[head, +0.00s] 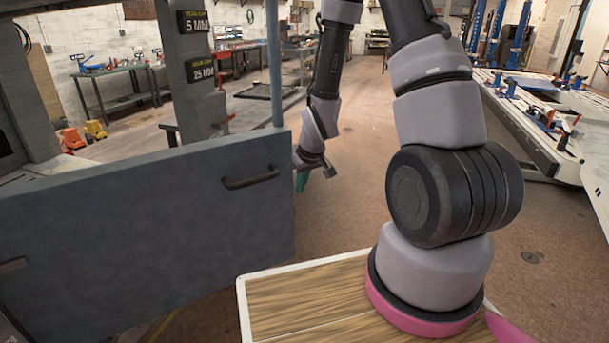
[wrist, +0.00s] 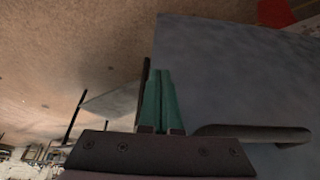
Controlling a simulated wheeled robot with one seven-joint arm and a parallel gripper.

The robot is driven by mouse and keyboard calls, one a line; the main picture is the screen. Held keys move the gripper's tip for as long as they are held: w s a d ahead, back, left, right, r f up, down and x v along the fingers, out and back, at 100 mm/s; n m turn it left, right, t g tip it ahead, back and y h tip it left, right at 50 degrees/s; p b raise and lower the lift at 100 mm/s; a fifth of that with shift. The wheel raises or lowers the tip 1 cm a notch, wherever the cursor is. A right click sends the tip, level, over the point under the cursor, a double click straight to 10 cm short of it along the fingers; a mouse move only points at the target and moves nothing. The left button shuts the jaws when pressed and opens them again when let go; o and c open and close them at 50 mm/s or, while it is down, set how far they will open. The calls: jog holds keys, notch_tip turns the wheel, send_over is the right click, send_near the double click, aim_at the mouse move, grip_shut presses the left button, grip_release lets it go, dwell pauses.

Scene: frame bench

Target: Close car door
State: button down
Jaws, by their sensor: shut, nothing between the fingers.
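The car door (head: 140,235) is a flat grey-blue panel standing open across the left of the head view, with a dark bar handle (head: 250,180) near its right edge. A thin upright post rises above that edge. My gripper (head: 302,181) is just right of the door's free edge in the head view, pointing down. In the wrist view its green fingers (wrist: 160,100) are shut together and empty, overlapping the edge of the door panel (wrist: 230,80). A dark handle (wrist: 250,133) lies right of the fingers there. I cannot tell whether the fingers touch the door.
A grey pillar with black signs (head: 198,50) stands behind the door. A workbench (head: 125,85) is at the back left. A large white frame bench (head: 540,115) with blue and red fittings is at right.

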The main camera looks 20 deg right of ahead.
aim_at(292, 182)
jog(key=shift+w+a+f, duration=0.25)
jog(key=shift+w, duration=0.5)
jog(key=shift+w+a+f, duration=0.25)
jog(key=shift+w, duration=0.45)
jog(key=shift+w+a+f, duration=0.25)
jog(key=shift+w, duration=0.5)
